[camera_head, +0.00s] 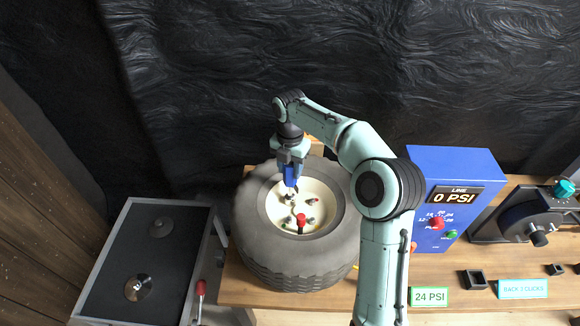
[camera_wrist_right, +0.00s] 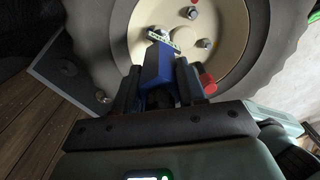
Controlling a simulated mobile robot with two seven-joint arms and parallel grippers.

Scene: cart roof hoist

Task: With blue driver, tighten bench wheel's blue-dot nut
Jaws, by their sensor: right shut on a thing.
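The bench wheel (camera_head: 250,250) lies flat on the wooden bench, its cream hub (camera_head: 318,195) facing up with several nuts around it. My right gripper (camera_head: 290,160) is shut on the blue driver (camera_head: 291,177), which points down over the hub's far-left part. In the right wrist view the blue driver (camera_wrist_right: 157,65) sits between the fingers, its tip near the hub face. I cannot tell whether the tip touches a nut. One nut (camera_wrist_right: 191,13) shows beyond the tip, another nut (camera_wrist_right: 204,43) to its right. I cannot make out which nut bears the blue dot. My left gripper is out of view.
A red-topped piece (camera_head: 301,218) stands on the hub. A blue box reading 0 PSI (camera_head: 455,200) stands right of the wheel, with a green 24 PSI sign (camera_head: 429,297) in front. A grey-framed cart (camera_head: 150,260) with two metal discs is left. A dark machine (camera_head: 525,222) is far right.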

